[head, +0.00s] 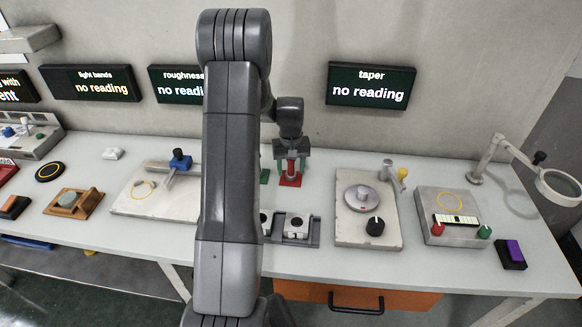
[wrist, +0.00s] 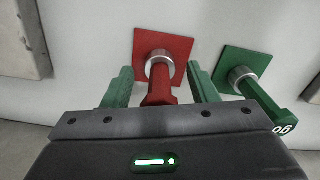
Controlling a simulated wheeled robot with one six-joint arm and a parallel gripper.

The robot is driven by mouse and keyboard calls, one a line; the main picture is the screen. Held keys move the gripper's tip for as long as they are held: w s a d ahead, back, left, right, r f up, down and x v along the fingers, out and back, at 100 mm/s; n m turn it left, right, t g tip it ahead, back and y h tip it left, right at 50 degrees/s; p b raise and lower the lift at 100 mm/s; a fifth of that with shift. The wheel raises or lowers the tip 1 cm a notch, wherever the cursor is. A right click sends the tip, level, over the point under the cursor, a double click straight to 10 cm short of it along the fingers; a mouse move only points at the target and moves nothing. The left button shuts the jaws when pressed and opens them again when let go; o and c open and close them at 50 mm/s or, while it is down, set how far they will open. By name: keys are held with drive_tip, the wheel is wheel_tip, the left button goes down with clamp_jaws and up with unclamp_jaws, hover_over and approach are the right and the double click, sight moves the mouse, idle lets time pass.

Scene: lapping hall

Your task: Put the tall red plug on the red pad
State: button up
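The red plug (wrist: 160,88), with a red handle and a silver collar, stands on the red pad (wrist: 180,45) in the wrist view. In the head view the plug (head: 291,166) shows under my gripper, above the red pad (head: 290,182). My gripper (wrist: 160,82) has its two green fingers on either side of the red handle, with a visible gap on each side. It is open and not clamped on the plug. The handle's near end is partly hidden by the gripper body.
A green plug (wrist: 256,92) stands on a green pad (wrist: 238,58) close right of my gripper in the wrist view. In the head view, a plate with a round dial (head: 342,231) lies to the right, and a small block holder (head: 314,231) in front.

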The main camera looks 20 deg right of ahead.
wheel_tip(320, 180, up, 12)
drive_tip(key=shift+r+b, duration=0.15)
drive_tip(key=shift+b, duration=0.15)
idle(0.3)
